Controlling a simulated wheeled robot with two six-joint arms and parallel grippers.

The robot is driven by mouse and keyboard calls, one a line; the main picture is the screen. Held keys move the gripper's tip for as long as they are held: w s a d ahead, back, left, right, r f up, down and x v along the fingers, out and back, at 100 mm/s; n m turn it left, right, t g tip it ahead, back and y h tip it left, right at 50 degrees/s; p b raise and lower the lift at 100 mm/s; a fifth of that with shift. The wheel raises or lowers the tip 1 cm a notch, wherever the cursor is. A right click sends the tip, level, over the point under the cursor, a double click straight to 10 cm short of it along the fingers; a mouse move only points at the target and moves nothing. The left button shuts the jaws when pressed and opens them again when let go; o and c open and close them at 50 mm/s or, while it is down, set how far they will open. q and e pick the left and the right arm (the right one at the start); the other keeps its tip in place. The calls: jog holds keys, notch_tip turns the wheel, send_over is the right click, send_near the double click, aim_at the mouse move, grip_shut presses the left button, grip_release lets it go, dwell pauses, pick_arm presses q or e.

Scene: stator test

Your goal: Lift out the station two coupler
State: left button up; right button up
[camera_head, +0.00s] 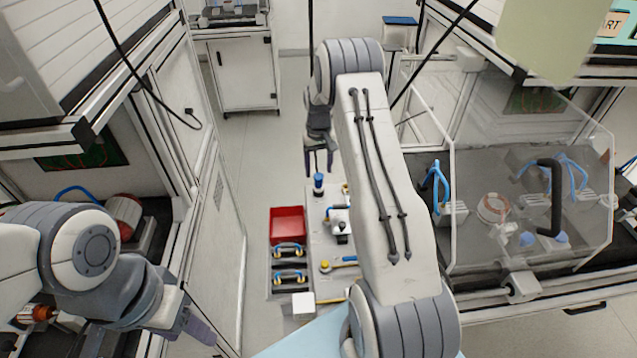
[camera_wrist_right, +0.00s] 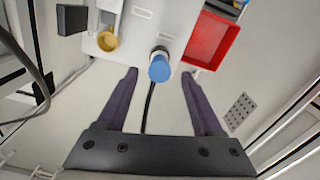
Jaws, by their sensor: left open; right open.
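A blue-capped cylinder (camera_head: 318,184) stands upright at the far end of a light work board (camera_head: 316,215). It also shows in the right wrist view (camera_wrist_right: 159,68), with a grey collar at its base. I cannot tell whether it is the station two coupler; the board's labels are too small to read. My right gripper (camera_head: 319,165) is open just beyond the cylinder in the head view. In the wrist view its two fingertips (camera_wrist_right: 158,80) lie on either side of the blue cap, with nothing held. My left gripper (camera_head: 196,326) is at the lower left, away from the board.
A yellow cup (camera_wrist_right: 107,41) is beside the cylinder. A clear hood with a black handle (camera_head: 548,197) covers the right bench.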

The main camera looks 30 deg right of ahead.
aim_at(318, 176)
notch_tip(318, 176, down, 5)
jog(key=shift+w+f+p, duration=0.1)
jog(key=shift+w+p, duration=0.05)
jog(key=shift+p, duration=0.5)
grip_shut()
